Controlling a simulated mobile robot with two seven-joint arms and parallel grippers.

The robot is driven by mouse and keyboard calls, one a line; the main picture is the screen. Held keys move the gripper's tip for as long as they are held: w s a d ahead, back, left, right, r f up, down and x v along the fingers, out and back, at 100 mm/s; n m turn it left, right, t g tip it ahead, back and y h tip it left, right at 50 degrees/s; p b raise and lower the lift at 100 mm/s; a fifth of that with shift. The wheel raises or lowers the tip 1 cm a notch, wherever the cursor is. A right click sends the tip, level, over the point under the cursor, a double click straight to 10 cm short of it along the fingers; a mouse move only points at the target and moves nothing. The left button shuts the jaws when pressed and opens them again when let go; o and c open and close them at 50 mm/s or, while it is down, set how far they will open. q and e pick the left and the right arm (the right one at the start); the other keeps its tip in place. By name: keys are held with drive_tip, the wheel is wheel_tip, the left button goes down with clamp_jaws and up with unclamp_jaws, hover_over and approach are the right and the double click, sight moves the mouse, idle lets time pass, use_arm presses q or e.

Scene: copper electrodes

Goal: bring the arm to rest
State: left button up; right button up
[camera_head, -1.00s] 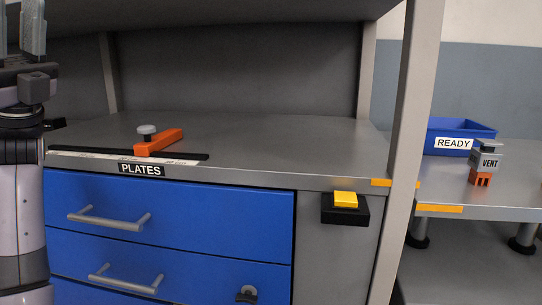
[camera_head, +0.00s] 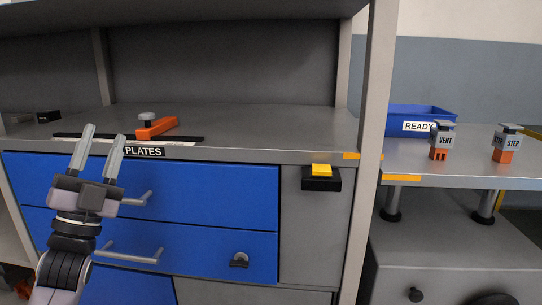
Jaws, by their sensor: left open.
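My left gripper (camera_head: 98,148) is at the left of the head view, in front of the blue drawers. Its two grey fingers point up, apart, with nothing between them. They cover part of the top drawer's front and reach near the PLATES label (camera_head: 144,152) at the counter's edge. My left arm (camera_head: 65,270) comes up from the bottom left. My right gripper is not in view.
An orange stop with a grey knob (camera_head: 155,128) lies on the counter (camera_head: 250,125) by a dark rail. A yellow button (camera_head: 321,170) juts from the front. At right, a side table holds a blue READY bin (camera_head: 420,112), a VENT block (camera_head: 440,140) and a STEP block (camera_head: 506,144).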

use_arm(q)
drive_tip(key=s+d+f+n+g+y, duration=0.15)
drive_tip(key=d+f+n+g, duration=0.25)
drive_tip(key=f, duration=0.6)
drive_tip(key=s+d+f+n+g+y, duration=0.1)
drive_tip(key=d+f+n+g+y, duration=0.25)
drive_tip(key=f, duration=0.75)
drive_tip(key=s+d+f+n+g+h, duration=0.25)
drive_tip(key=s+d+f+g, duration=0.2)
drive_tip(key=s+f, duration=0.35)
drive_tip(key=s+d+f+n+g+h, duration=0.1)
drive_tip(key=s+d+f+n+g, duration=0.25)
drive_tip(key=s+d+f, duration=0.35)
drive_tip(key=s+a+r+g+y+p, duration=0.2)
drive_tip(key=a+r+p, duration=0.8)
drive_tip(key=p, duration=1.9)
wheel_tip(320, 180, up, 4)
drive_tip(key=s+y, duration=0.1)
drive_tip(key=s, duration=0.1)
drive_tip(key=shift+s+y, duration=0.35)
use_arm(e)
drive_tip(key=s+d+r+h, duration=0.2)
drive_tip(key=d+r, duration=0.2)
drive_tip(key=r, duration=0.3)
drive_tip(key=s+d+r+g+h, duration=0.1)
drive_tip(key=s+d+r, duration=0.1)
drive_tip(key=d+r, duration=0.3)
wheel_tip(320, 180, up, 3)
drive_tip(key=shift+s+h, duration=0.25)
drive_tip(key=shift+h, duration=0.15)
